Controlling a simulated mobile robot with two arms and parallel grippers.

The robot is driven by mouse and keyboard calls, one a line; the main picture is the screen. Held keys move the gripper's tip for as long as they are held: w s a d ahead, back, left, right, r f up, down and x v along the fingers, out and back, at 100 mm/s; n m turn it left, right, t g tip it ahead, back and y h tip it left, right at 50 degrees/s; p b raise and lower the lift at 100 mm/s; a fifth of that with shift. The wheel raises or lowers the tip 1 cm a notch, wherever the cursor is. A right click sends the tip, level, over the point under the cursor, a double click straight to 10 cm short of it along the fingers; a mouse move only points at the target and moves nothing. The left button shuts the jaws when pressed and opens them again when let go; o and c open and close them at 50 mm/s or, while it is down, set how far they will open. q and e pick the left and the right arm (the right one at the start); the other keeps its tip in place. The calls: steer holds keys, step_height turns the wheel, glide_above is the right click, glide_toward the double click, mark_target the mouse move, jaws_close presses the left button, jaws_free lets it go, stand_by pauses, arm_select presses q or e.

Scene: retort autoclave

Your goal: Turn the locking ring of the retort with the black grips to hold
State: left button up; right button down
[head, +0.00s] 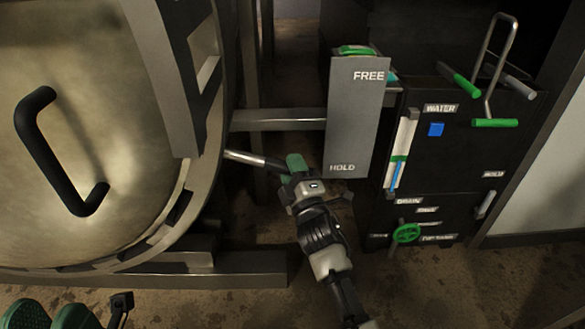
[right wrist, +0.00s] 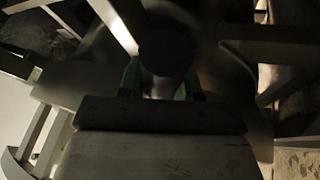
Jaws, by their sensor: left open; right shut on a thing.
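The retort's round metal door fills the left of the head view, with the locking ring (head: 207,190) curving around its edge. A bright bar (head: 247,158) sticks out from the ring to the right. My right gripper (head: 296,168) is at the bar's outer end, beside the HOLD label (head: 342,168). In the dim right wrist view, its green fingers (right wrist: 160,82) are on either side of a dark round grip (right wrist: 165,50), and it is shut on it. My left gripper (head: 50,316) is open and empty at the bottom left, cut by the frame edge.
A grey plate (head: 358,115) reads FREE at the top and HOLD at the bottom. A dark panel (head: 440,160) with green-handled levers and a green valve wheel (head: 406,233) stands to the right. A black handle (head: 50,150) is on the door.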

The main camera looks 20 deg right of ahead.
steer(key=c, duration=1.2)
jaws_free()
steer(key=shift+a+f, duration=0.35)
steer(key=shift+f, duration=0.5)
steer(key=o, duration=0.4)
steer(key=shift+a, duration=0.1)
steer(key=v, duration=0.3)
steer(key=p+v, duration=0.1)
steer(key=v, duration=0.3)
steer(key=p+v, duration=0.1)
steer(key=v, duration=0.2)
steer(key=shift+s+r, duration=0.2)
steer(key=shift+s, duration=0.25)
